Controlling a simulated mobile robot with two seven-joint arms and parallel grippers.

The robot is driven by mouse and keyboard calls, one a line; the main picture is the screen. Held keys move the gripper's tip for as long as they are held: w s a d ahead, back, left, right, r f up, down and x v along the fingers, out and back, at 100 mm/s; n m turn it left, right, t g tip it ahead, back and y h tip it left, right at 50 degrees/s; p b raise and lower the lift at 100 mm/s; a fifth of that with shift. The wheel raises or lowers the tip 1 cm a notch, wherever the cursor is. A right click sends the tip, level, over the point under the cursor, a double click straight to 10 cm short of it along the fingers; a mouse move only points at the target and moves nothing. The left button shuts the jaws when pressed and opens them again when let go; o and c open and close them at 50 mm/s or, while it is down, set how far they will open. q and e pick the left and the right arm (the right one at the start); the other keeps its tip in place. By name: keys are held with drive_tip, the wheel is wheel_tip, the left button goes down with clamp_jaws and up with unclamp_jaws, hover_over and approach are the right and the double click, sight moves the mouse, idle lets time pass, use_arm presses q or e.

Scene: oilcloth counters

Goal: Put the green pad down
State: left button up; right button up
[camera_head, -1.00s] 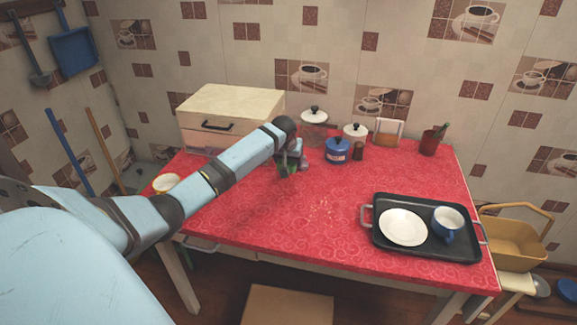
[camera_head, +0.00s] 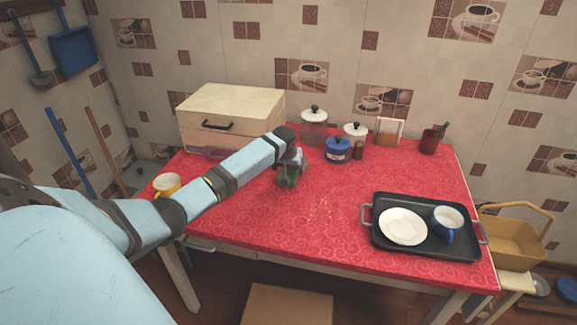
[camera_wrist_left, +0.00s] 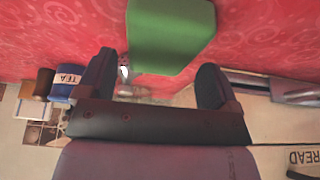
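The green pad (camera_head: 287,181) is on the red tabletop just below my left gripper (camera_head: 291,169), partly hidden by it in the camera_head view. In the left wrist view the green pad (camera_wrist_left: 170,32) is a block with a bright broad face, just beyond the fingertips. My left gripper (camera_wrist_left: 155,72) has its two dark fingers spread wide apart. A gap shows between the left-hand finger and the pad, so it does not look gripped. My right gripper is not in view.
The red table (camera_head: 300,225) has free room in front and to the right of the gripper. A wooden bread box (camera_head: 232,110), a blue canister (camera_head: 338,150) and other jars stand behind. A yellow cup (camera_head: 166,185) is at left. A black tray (camera_head: 385,243) with plate and mug is at right.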

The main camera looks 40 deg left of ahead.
use_arm(q)
drive_tip(key=shift+o, duration=0.2)
drive_tip(key=shift+r, duration=0.1)
drive_tip(key=shift+r+b, duration=0.3)
drive_tip(key=p+v, duration=0.1)
drive_tip(key=v, duration=0.4)
drive_tip(key=shift+r, duration=0.2)
drive_tip(key=v, duration=0.7)
drive_tip(key=shift+p, duration=0.45)
